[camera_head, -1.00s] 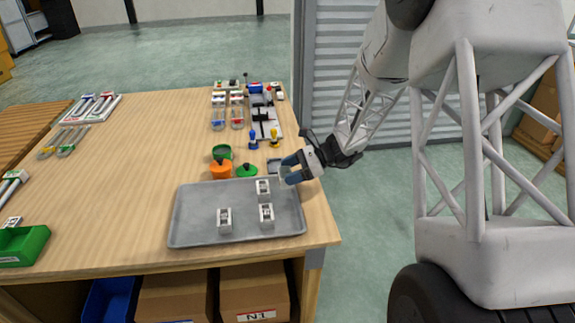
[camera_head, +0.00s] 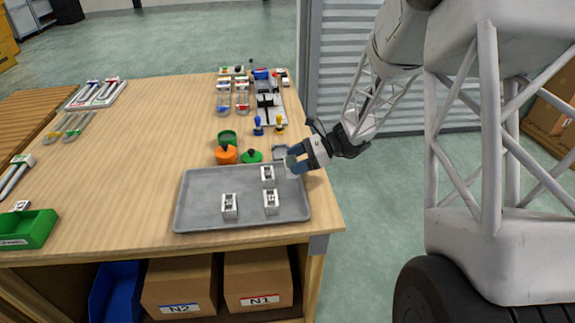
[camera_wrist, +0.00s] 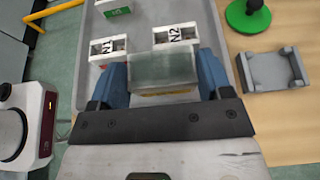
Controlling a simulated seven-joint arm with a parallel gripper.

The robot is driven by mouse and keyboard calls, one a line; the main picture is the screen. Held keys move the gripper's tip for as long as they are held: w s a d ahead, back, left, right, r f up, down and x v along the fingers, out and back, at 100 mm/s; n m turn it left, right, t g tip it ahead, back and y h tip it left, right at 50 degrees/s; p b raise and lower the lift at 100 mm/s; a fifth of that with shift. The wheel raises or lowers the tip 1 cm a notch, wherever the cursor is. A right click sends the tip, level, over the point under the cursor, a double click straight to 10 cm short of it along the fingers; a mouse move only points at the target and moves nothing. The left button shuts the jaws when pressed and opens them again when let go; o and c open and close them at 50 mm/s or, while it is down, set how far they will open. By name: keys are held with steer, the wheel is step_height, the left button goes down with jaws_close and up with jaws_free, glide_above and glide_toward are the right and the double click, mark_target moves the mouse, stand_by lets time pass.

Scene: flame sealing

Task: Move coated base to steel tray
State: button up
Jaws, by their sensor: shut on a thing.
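My gripper (camera_wrist: 162,82) is shut on a block with a pale greenish, translucent-looking top, the coated base (camera_wrist: 163,68). A yellow strip shows along its lower edge. In the head view my gripper (camera_head: 294,160) is at the far right corner of the grey steel tray (camera_head: 190,217); the fingers mostly hide the base there. The tray also shows in the wrist view (camera_wrist: 155,17), under and beyond the held base. I cannot tell whether the base touches it.
A grey cradle (camera_wrist: 273,70) is right of the held base in the wrist view. A green knobbed lid (camera_head: 252,156), an orange pot (camera_head: 226,155) and a green cup (camera_head: 228,137) stand behind the tray. The tray's left part is bare.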

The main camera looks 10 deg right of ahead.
steer(key=w+a+r, duration=0.1)
steer(key=a+r, duration=0.1)
steer(key=a, duration=0.9)
steer(key=a+r, duration=0.3)
steer(key=a, duration=0.8)
steer(key=shift+w, duration=0.4)
steer(key=shift+a, duration=0.1)
glide_above(227, 186)
steer(key=shift+f, duration=3.1)
steer(key=shift+f, duration=0.1)
steer(key=shift+f, duration=1.8)
steer(key=shift+f, duration=0.1)
steer(key=o, duration=0.9)
steer(key=shift+o, duration=0.2)
